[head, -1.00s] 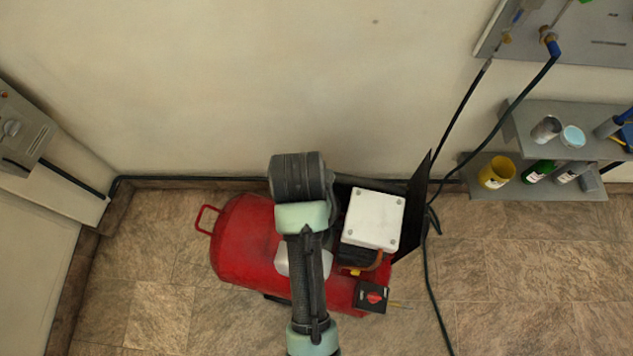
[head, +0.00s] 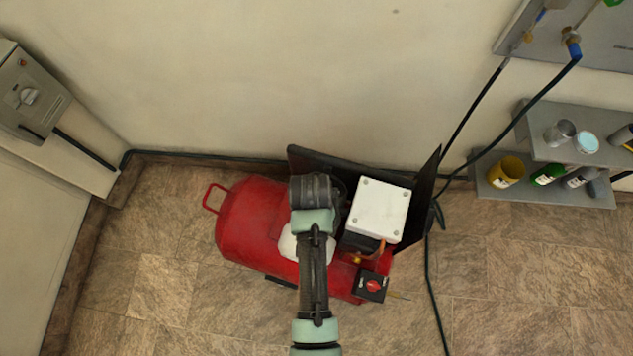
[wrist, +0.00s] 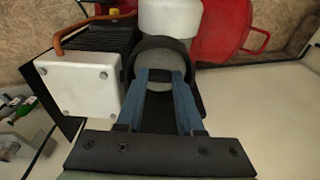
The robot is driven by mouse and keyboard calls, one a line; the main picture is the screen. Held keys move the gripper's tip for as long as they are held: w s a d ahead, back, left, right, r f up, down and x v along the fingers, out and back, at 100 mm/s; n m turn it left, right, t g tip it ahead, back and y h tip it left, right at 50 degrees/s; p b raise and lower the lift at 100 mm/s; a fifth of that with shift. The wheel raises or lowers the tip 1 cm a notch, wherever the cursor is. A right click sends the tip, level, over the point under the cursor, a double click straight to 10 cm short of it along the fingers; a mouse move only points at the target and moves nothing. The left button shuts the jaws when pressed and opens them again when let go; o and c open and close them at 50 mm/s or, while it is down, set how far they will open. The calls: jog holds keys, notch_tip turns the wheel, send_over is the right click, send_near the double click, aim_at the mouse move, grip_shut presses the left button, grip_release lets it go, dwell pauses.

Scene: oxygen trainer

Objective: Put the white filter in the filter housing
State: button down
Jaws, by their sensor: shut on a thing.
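A dark round ring, apparently the filter housing (wrist: 139,53), surrounds the pale piece in this view. I cannot tell whether the filter is inside the ring or only above it. In the head view my arm reaches over the red compressor (head: 252,215), and its end hides the gripper, filter and housing.
A white box (head: 378,208) with corner screws stands right beside the housing, with a black finned block (wrist: 100,45) next to it. A white rounded part (wrist: 170,18) sits on the red tank. Dark panels (head: 420,200) stand behind and right. Shelves (head: 545,190) hold cans.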

jog(key=shift+f, duration=0.1)
jog(key=c, duration=0.5)
grip_release()
jog(key=shift+c, duration=0.2)
